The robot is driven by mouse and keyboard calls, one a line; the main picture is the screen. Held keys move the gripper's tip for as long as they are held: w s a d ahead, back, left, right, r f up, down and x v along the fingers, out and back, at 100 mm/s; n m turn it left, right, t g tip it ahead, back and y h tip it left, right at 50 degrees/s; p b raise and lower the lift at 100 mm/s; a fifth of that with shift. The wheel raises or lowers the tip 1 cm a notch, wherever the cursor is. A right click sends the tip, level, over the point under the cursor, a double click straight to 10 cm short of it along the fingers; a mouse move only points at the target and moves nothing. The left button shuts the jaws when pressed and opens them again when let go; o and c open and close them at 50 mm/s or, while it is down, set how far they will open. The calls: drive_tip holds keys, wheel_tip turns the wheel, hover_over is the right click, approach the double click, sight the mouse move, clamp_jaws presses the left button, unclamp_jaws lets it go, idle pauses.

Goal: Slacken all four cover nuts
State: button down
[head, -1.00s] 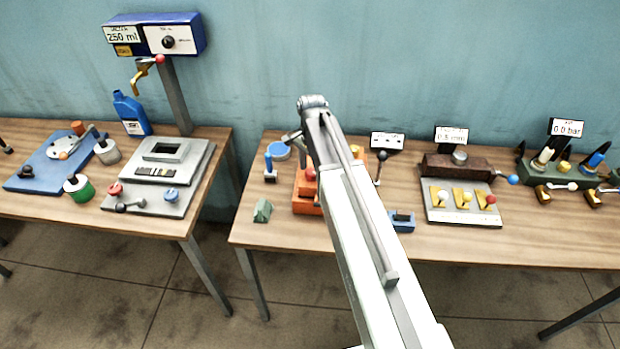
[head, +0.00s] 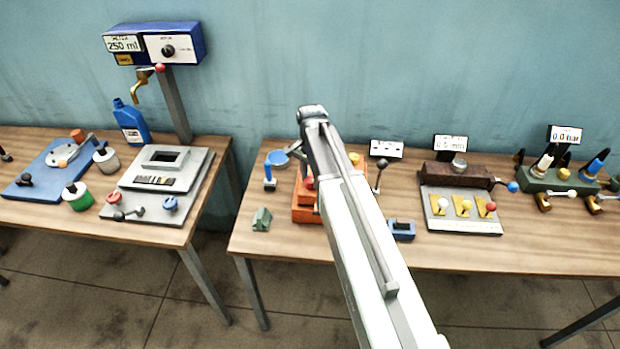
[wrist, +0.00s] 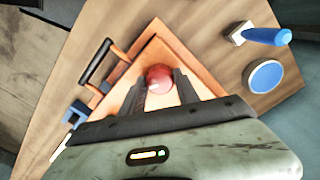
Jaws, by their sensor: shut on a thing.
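In the wrist view my gripper (wrist: 159,88) has its two dark fingers on either side of a round red knob (wrist: 159,78) and is shut on it. The knob sits over an orange block (wrist: 200,75). In the head view the orange block (head: 304,213) stands at the left of the right-hand table, partly hidden behind my arm. The red knob (head: 309,183) shows at the arm's left edge. The fingertips are hidden in the head view. I cannot make out separate cover nuts on the block.
A blue handle (wrist: 268,36) and a blue disc (wrist: 265,77) stand close beside the orange block. A black lever (head: 381,164), a blue clamp (head: 402,229) and a green wedge (head: 262,218) are nearby.

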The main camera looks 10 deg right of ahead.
drive_tip(key=n, duration=1.1)
drive_tip(key=shift+n, duration=0.3)
drive_tip(key=n, duration=1)
drive_tip(key=shift+n, duration=0.4)
drive_tip(key=c, duration=0.9)
unclamp_jaws()
drive_tip(key=shift+r, duration=0.1)
